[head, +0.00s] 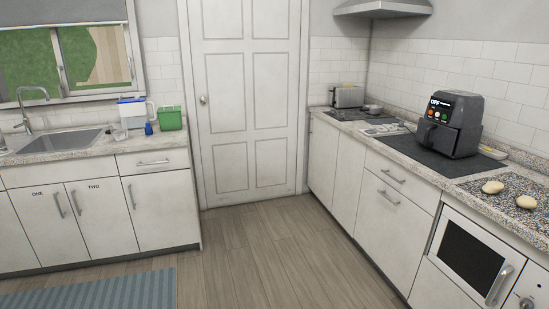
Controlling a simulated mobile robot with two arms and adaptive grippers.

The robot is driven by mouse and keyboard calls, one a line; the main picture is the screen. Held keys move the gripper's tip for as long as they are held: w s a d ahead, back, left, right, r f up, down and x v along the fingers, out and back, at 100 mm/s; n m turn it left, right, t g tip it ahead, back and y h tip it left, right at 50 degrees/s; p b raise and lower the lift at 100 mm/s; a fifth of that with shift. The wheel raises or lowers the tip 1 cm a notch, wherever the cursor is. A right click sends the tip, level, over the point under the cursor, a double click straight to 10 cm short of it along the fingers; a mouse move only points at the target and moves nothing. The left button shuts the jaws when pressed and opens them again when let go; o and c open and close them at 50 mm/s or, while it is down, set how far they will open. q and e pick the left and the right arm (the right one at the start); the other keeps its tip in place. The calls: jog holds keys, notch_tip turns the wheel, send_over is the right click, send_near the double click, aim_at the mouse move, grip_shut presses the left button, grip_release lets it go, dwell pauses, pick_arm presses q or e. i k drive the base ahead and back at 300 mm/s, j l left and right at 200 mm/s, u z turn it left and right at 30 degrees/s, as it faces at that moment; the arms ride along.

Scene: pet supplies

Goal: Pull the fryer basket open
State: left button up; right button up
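A black air fryer (456,118) stands on a dark mat on the right counter. Its front panel reads "OFF" and has several coloured buttons. The fryer basket (434,136), with its handle facing left toward the room, appears to be in the fryer body, pushed in. Neither of my grippers is in the head view.
The right counter (470,187) also holds a toaster (347,97) at the back and two pale round items (492,187) at the front right. An oven (468,255) is below. A sink (70,141) and green box (170,118) are left.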

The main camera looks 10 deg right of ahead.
aim_at(441, 138)
jog(key=i+z, duration=0.25)
jog(key=i, duration=0.6)
jog(key=i+z, duration=0.3)
jog(key=i, duration=0.6)
